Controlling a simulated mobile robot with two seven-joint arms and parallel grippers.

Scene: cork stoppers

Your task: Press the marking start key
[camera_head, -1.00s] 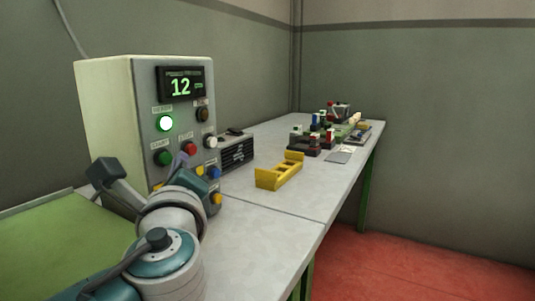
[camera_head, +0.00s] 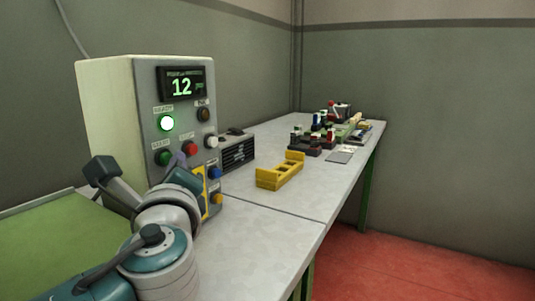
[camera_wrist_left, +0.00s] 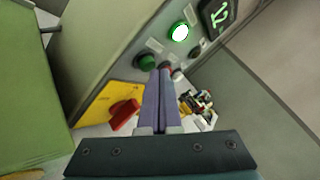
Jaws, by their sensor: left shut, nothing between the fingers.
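The control box (camera_head: 105,115) stands at the left of the bench. A green key (camera_head: 164,158), under a small label too blurred to read surely, sits low on its front, left of a red key (camera_head: 191,148). Both also show in the left wrist view, the green key (camera_wrist_left: 146,62) left of the fingertips and the red key (camera_wrist_left: 168,67) partly behind them. My left gripper (camera_wrist_left: 159,72) is shut and empty, its purple fingers pointing at the panel. In the head view its tips (camera_head: 181,160) overlap the panel between these keys; contact cannot be told. My right gripper is not in view.
A lit lamp (camera_head: 167,123) glows above the green key, and the display (camera_head: 182,85) reads 12. White, blue and yellow keys sit nearby. A red handle (camera_wrist_left: 124,113) is on a yellow plate (camera_wrist_left: 97,98). A yellow holder (camera_head: 280,174) stands on the bench, with free room in front.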

